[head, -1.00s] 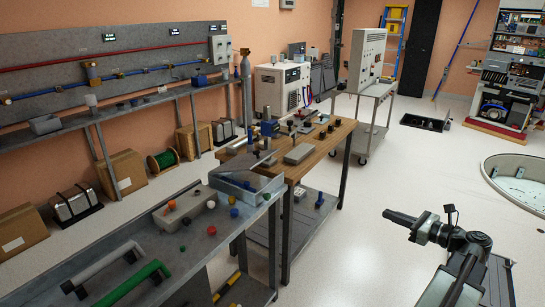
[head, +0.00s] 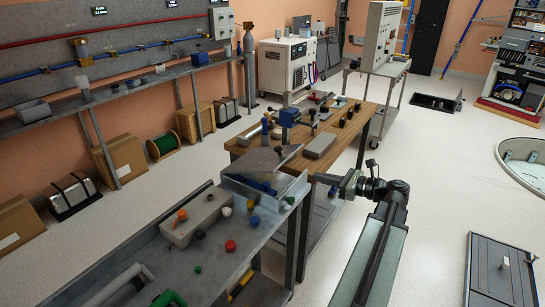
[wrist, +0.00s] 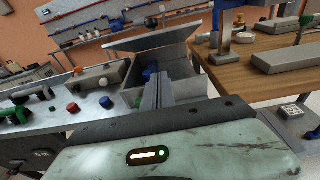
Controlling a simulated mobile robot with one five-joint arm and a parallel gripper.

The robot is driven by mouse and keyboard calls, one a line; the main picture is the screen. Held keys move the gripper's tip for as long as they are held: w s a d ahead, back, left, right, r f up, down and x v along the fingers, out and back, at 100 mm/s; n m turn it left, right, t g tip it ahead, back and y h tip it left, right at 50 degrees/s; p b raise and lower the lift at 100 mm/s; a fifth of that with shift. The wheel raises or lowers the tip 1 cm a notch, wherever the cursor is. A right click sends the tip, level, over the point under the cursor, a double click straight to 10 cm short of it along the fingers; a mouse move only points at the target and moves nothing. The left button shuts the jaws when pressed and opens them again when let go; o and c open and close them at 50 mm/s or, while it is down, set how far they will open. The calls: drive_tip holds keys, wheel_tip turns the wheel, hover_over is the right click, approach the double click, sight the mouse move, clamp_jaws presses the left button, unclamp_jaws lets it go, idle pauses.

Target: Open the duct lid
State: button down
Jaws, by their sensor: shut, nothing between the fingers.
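A grey metal box (head: 236,187) stands at the far end of the steel bench. A flat grey panel (head: 268,161) lies tilted over it and looks like the duct lid, though I cannot be sure. In the wrist view the panel (wrist: 152,39) slopes above the box (wrist: 203,82), leaving a gap with blue and dark items inside. My gripper (head: 319,178) is shut and empty, to the right of the box and apart from it in the head view. In the wrist view its fingers (wrist: 158,88) overlap the box front; the distance is unclear.
A wooden table (head: 345,148) with fixtures and a grey block adjoins the steel bench (head: 150,262). Open floor lies to the right, with a dark floor panel (head: 500,268) and a round pit (head: 522,160).

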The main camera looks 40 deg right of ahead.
drive_tip(key=shift+s+d+r, duration=0.1)
drive_tip(key=shift+s+d, duration=0.1)
drive_tip(key=shift+s, duration=0.3)
drive_tip(key=w+a, duration=0.1)
drive_tip(key=w, duration=0.2)
drive_tip(key=w+r+p, duration=0.1)
drive_tip(key=w, duration=0.3)
drive_tip(key=w+a+p, duration=0.1)
drive_tip(key=w, duration=0.2)
drive_tip(key=shift+w+a+r, duration=0.3)
drive_tip(key=shift+w+r, duration=0.3)
drive_tip(key=shift+r, duration=0.05)
